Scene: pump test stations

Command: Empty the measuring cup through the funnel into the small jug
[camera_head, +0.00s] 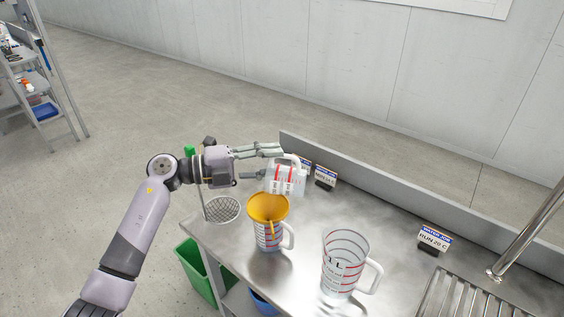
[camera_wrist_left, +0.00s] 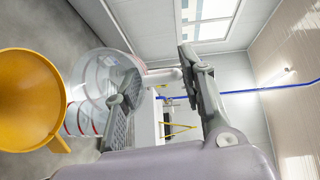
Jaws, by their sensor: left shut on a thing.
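My left gripper (camera_head: 270,162) is shut on the measuring cup (camera_head: 287,181), a clear cup with red marks, behind and slightly right of the funnel. In the left wrist view the cup (camera_wrist_left: 92,80) shows beside the fingers (camera_wrist_left: 160,80); its exact tilt and contents are hard to tell. The orange funnel (camera_head: 268,206) sits in the top of the small jug (camera_head: 268,237), a clear jug with red marks and a handle on its right. The funnel also shows at the left of the left wrist view (camera_wrist_left: 28,95). My right gripper is not in view.
A larger clear jug (camera_head: 341,266) stands at the front of the steel bench (camera_head: 385,215). A mesh strainer (camera_head: 222,209) is at the left edge. Label signs (camera_head: 433,240) stand at the back. A drain grid (camera_head: 470,298) and tap (camera_head: 522,240) are at right. A green bin (camera_head: 197,272) stands below.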

